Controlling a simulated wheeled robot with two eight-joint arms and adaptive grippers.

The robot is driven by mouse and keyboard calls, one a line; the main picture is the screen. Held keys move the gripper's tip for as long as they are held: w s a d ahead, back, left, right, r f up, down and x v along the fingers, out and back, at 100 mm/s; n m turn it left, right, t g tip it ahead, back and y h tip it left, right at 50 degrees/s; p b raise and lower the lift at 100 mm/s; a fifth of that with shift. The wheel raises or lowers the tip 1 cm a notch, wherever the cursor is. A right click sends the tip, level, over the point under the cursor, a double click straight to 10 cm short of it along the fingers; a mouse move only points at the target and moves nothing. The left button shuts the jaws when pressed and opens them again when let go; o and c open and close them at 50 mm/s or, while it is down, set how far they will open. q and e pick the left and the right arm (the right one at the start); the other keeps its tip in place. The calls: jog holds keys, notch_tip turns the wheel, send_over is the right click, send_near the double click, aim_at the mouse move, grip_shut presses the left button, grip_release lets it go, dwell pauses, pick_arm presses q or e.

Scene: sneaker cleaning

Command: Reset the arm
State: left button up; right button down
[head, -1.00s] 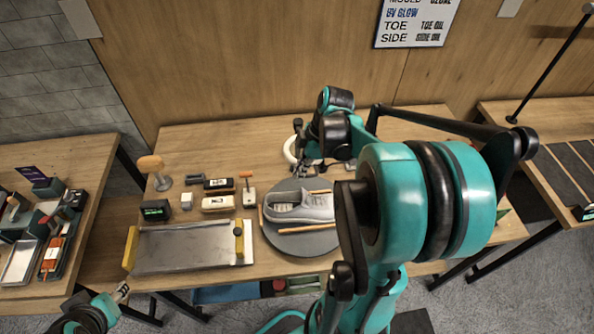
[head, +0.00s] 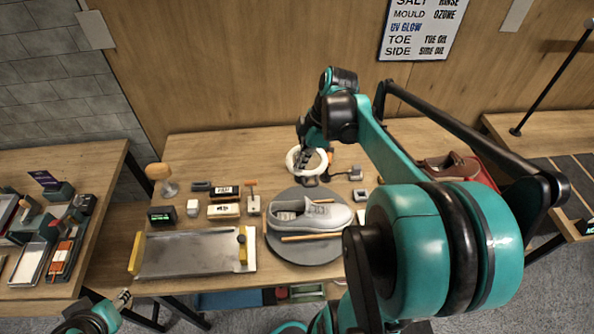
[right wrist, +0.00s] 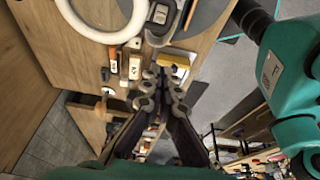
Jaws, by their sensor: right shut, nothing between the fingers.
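My right gripper (head: 305,157) hangs above the back of the table, in front of the white ring (head: 293,160). It is shut and empty. In the right wrist view its fingers (right wrist: 160,75) come together over the scene, with the white ring (right wrist: 100,22) at the upper left. My left gripper (head: 122,298) shows only in part at the lower left of the head view, beside the table's front edge, too small to tell its jaws. A grey sneaker (head: 312,217) lies on the round dark turntable (head: 300,254).
A metal tray (head: 190,254) with yellow ends lies front left. Several brushes and small blocks (head: 224,210) stand behind it. A red shoe (head: 450,165) is at the right, partly behind my right arm. Side tables stand left and right.

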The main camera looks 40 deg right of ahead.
jog(key=shift+d+r, duration=0.1)
jog(key=shift+r, duration=0.15)
dwell(0.4)
jog(key=s+a+f+m+t+h+b, duration=0.1)
jog(key=s+a+f+m+t+b, duration=0.1)
jog(key=a+f+m+b, duration=0.4)
jog(key=s+a+f+m+t+h+b, duration=0.2)
jog(key=a+f+m+b, duration=0.3)
jog(key=a+f, duration=0.3)
jog(key=s+a+t+b, duration=0.1)
jog(key=a, duration=0.2)
jog(key=shift+f+m+b, duration=0.35)
jog(key=shift+m+b, duration=0.05)
